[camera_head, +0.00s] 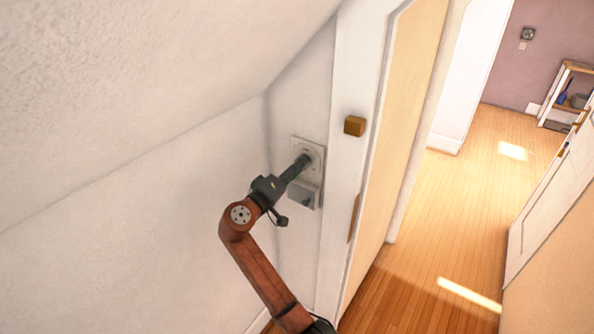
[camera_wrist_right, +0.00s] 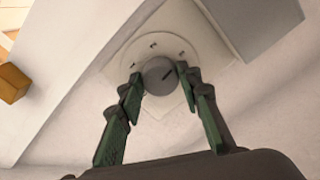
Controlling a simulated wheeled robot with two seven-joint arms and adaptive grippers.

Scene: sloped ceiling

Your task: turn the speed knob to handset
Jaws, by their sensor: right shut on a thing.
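The marks are too small to read. In the head view, the white wall plate (camera_head: 317,152) shows beside the door frame, and my right gripper (camera_head: 303,162) reaches it and hides the knob. My left gripper is not in view.
A grey-white box (camera_head: 304,194) is on the wall just below the plate. A brass-coloured block (camera_head: 355,125) sticks out from the white door frame (camera_head: 350,80) to the right. A sloped ceiling (camera_head: 130,90) hangs over the left side. The wooden floor (camera_head: 450,210) is open at right.

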